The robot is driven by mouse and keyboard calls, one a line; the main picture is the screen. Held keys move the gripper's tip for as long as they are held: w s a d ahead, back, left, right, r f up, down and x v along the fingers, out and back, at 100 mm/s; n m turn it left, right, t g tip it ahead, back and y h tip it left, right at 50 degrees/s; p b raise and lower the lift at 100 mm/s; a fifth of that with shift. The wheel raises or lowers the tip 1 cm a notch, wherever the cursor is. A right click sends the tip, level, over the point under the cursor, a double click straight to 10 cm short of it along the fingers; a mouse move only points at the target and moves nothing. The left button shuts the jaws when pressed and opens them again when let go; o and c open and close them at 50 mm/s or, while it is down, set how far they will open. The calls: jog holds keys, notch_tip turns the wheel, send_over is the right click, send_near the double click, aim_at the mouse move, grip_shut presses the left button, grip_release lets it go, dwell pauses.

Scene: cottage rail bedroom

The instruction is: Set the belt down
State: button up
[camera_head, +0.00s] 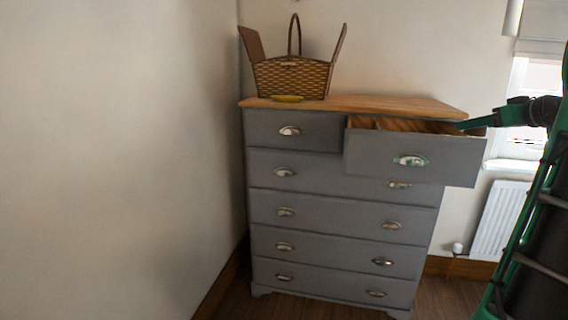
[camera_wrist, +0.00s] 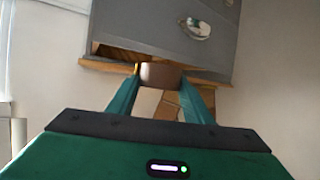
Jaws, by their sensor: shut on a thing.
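The belt (camera_wrist: 160,75) is a brown, rolled-looking piece between my fingertips in the wrist view. My gripper (camera_wrist: 161,80) is shut on it, one green finger at each side. In the head view my gripper (camera_head: 464,125) reaches in from the right. Its tip is at the right end of the pulled-out top right drawer (camera_head: 415,158), near the drawer's upper edge. I cannot make out the belt in the head view, and whether it touches the drawer is unclear.
A grey dresser (camera_head: 330,212) with a wooden top stands in the corner. The right part of the top is clear. A radiator (camera_head: 499,222) is at the right.

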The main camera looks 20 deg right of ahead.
jog(key=w+a+f, duration=0.9)
jog(key=a+f, duration=0.1)
jog(key=a, duration=0.4)
jog(key=w+a+f, duration=0.9)
jog(key=a+f, duration=0.1)
jog(key=a, duration=0.5)
jog(key=w+a+f+y, duration=0.1)
jog(key=w+a+f, duration=0.9)
jog(key=a, duration=0.4)
jog(key=shift+a+f+n, duration=0.25)
jog(key=shift+f+n, duration=0.05)
jog(key=shift+n, duration=0.1)
jog(key=s+f, duration=0.4)
jog(key=f, duration=0.4)
jog(key=s+f, duration=0.4)
jog(key=f, duration=0.4)
jog(key=v, duration=0.6)
jog(key=shift+r, duration=0.25)
